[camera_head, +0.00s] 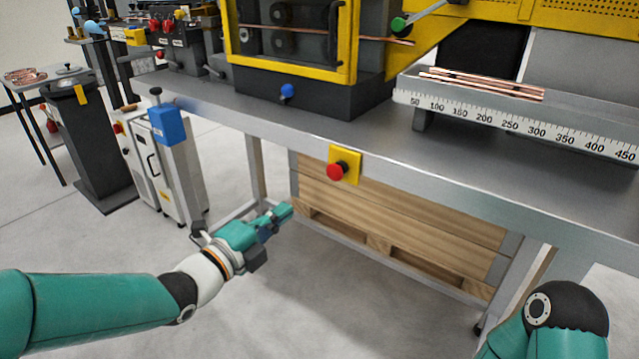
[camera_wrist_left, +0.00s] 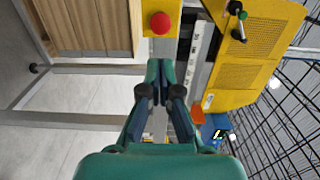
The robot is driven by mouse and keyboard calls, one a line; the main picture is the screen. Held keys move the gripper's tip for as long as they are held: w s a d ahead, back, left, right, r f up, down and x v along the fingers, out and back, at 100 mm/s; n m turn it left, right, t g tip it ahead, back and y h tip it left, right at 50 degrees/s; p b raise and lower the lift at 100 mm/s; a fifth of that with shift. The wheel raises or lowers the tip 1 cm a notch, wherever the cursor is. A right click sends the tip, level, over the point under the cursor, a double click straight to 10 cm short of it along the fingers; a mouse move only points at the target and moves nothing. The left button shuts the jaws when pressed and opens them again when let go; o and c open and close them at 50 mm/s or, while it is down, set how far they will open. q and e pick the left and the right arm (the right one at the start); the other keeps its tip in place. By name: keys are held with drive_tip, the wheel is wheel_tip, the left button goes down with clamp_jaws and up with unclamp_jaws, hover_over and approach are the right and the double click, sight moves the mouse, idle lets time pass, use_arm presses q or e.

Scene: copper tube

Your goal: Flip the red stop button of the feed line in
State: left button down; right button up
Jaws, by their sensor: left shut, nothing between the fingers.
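A red stop button (camera_head: 336,171) stands on a yellow plate (camera_head: 351,156) fixed to the front edge of the grey bench. The button also shows in the left wrist view (camera_wrist_left: 161,23), just beyond my fingertips. My left gripper (camera_head: 286,210) is shut and empty, in front of the bench. In the head view it is lower and to the left of the button, apart from it. In the left wrist view the closed fingertips (camera_wrist_left: 160,66) point toward the button. My right arm shows at the lower right, but its gripper is out of view.
Copper tubes (camera_head: 480,84) lie in a tray with a ruler on the bench. A yellow-framed machine (camera_head: 345,75) stands on the bench top. Wooden boards (camera_head: 400,225) are under the bench. A post with a blue box (camera_head: 168,125) stands left. The floor before the bench is clear.

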sight(332, 175)
use_arm(q)
drive_tip(key=p+x, duration=0.2)
drive_tip(key=x, duration=1.2)
drive_tip(key=shift+f, duration=0.1)
use_arm(e)
wheel_tip(332, 175, up, 2)
drive_tip(key=shift+r, duration=0.2)
